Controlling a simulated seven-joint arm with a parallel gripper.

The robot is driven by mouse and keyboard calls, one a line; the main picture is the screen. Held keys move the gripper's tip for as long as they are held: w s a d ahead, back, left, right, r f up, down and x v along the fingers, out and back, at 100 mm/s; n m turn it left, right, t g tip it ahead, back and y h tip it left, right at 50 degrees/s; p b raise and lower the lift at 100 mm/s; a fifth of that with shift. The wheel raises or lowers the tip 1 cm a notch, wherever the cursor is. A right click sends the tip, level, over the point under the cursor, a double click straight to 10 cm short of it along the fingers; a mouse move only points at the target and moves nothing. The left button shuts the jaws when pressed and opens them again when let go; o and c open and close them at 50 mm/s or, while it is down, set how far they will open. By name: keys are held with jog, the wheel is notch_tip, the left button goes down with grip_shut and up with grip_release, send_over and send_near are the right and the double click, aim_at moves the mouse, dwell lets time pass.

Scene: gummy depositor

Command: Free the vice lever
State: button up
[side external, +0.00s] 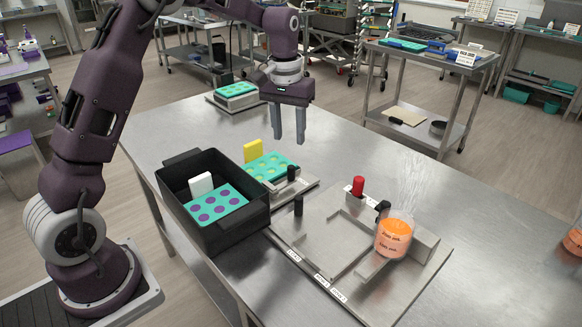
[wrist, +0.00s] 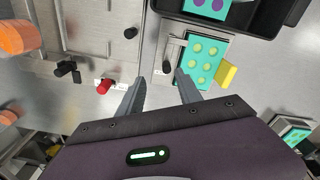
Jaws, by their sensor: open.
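A teal mould with yellow-filled cavities (side external: 267,166) sits in a small metal vice-like fixture on the steel table; the mould also shows in the wrist view (wrist: 203,60). A black-knobbed lever (side external: 292,173) stands at the fixture's near right side, beside the mould; its knob shows in the wrist view (wrist: 166,68). I take this as the vice lever. My gripper (side external: 288,140) points down, open and empty, above and behind the lever, apart from it. In the wrist view, the knob lies beyond and between my open fingertips (wrist: 160,77).
A black bin (side external: 237,232) holds a purple-dotted teal mould. A metal plate (side external: 296,249) carries a black post (side external: 298,206), a red knob (side external: 358,187) and an orange-filled clear hopper (side external: 394,236). A yellow card (side external: 253,151) stands by the mould.

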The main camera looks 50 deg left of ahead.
send_over(291, 166)
jog(key=shift+n+g, duration=0.3)
jog(key=shift+g, duration=0.1)
notch_tip(291, 166, down, 5)
jog(key=shift+s+d+f, duration=0.1)
notch_tip(291, 166, down, 7)
jog(key=shift+f, duration=0.2)
jog(key=shift+c, duration=0.4)
grip_shut()
